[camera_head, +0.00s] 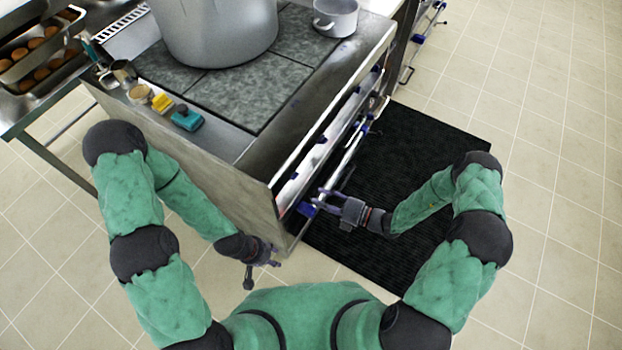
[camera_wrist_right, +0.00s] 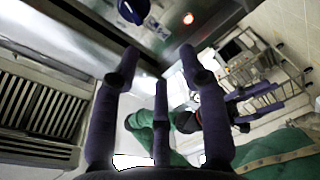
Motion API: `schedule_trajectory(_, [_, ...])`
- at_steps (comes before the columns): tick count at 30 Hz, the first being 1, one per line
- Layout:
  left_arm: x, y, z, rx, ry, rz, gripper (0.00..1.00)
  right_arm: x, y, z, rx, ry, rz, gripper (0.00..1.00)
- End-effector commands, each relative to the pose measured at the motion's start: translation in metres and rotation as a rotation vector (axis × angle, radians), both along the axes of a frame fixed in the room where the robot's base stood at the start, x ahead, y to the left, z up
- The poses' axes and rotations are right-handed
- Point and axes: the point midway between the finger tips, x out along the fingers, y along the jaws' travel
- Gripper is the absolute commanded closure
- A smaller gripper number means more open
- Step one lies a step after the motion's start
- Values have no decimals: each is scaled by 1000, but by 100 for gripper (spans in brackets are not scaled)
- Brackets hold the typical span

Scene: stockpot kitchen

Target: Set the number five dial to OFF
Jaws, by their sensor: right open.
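The stove's front panel (camera_head: 300,183) carries a row of small dark blue dials; their numbers and settings are too small to read. The nearest blue dial (camera_head: 307,209) sits at the near end of the stove front. My right gripper (camera_head: 323,199) is open beside this end, its fingers toward the panel; contact cannot be told. In the right wrist view, its fingers (camera_wrist_right: 159,60) are spread with nothing between them, and a blue dial (camera_wrist_right: 133,9) shows beyond them on the metal panel. My left gripper (camera_head: 262,274) hangs off the stove's near corner; its opening is unclear.
A large stockpot (camera_head: 218,30) and a small pot (camera_head: 336,17) stand on the stove top. A rail (camera_head: 352,145) runs along the stove front. A red light (camera_wrist_right: 188,18) glows beside the dial. A black mat (camera_head: 420,140) covers the floor in front.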

Motion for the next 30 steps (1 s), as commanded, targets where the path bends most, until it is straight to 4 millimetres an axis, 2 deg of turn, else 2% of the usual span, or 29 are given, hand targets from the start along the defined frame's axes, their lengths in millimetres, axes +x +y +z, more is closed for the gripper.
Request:
schedule_trajectory(3, [0, 0, 1, 0, 0, 0, 60, 17, -15, 6, 79, 40, -92, 57])
schedule_trajectory(7, [0, 0, 0, 0, 0, 0, 60, 25, -15, 7, 102, 50, -115, 57])
schedule_trajectory(11, [0, 0, -4, 0, 0, 0, 60, 32, -2, 7, 100, 49, -110, 57])
schedule_trajectory(21, [0, 0, -17, 0, 0, 0, 60, 66, 45, 6, 97, 48, -110, 57])
schedule_trajectory(30, [0, 0, -23, 0, 0, 0, 60, 82, 67, 7, 96, 49, -112, 57])
